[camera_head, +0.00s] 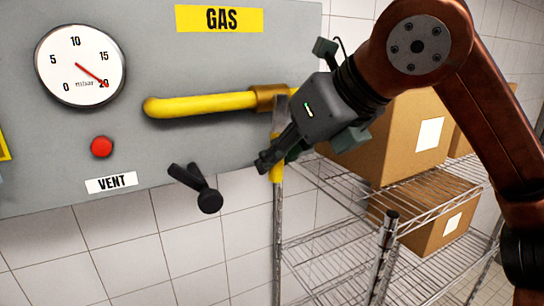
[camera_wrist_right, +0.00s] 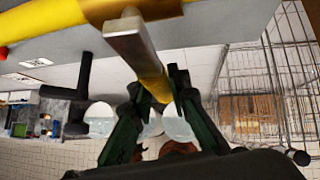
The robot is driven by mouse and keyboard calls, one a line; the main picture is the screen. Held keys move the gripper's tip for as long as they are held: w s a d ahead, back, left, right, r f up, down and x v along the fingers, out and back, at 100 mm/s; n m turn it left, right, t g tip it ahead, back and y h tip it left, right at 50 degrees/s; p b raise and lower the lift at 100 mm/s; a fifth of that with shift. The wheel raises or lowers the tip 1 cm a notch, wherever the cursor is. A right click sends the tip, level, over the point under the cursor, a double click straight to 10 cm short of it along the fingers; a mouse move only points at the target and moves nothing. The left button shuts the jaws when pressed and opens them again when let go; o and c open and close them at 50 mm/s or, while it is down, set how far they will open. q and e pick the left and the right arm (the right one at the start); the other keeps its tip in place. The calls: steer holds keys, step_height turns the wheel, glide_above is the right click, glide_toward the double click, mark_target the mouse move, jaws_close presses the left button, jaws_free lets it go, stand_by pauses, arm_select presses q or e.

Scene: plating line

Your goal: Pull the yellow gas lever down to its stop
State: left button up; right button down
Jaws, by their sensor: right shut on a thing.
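The yellow gas lever (camera_head: 277,172) hangs down from the brass valve body (camera_head: 268,98) at the right end of the yellow pipe (camera_head: 205,104). Its upper part is bare metal and its grip is yellow. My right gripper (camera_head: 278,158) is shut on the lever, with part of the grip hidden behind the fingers. In the right wrist view the lever's yellow grip (camera_wrist_right: 155,82) runs between the two green fingers of my right gripper (camera_wrist_right: 156,92). The lever points nearly straight down in the head view. My left gripper is not in view.
A round gauge (camera_head: 80,65) has its red needle near 20. Below it are a red button or lamp (camera_head: 101,147) and a VENT label (camera_head: 111,183). A black handle (camera_head: 208,200) sticks out left of the lever. A wire shelf (camera_head: 345,265) with cardboard boxes (camera_head: 405,140) stands close at right.

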steer(key=shift+d+f+h, duration=0.2)
steer(key=shift+h, duration=0.1)
steer(key=shift+w+d, duration=0.1)
steer(key=c, duration=2.2)
jaws_free()
steer(key=shift+c, duration=0.2)
steer(key=o, duration=0.4)
steer(key=shift+d+r, duration=0.1)
steer(key=shift+d, duration=0.1)
steer(key=shift+a, duration=0.1)
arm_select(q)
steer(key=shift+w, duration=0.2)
arm_select(e)
steer(key=v, duration=1.2)
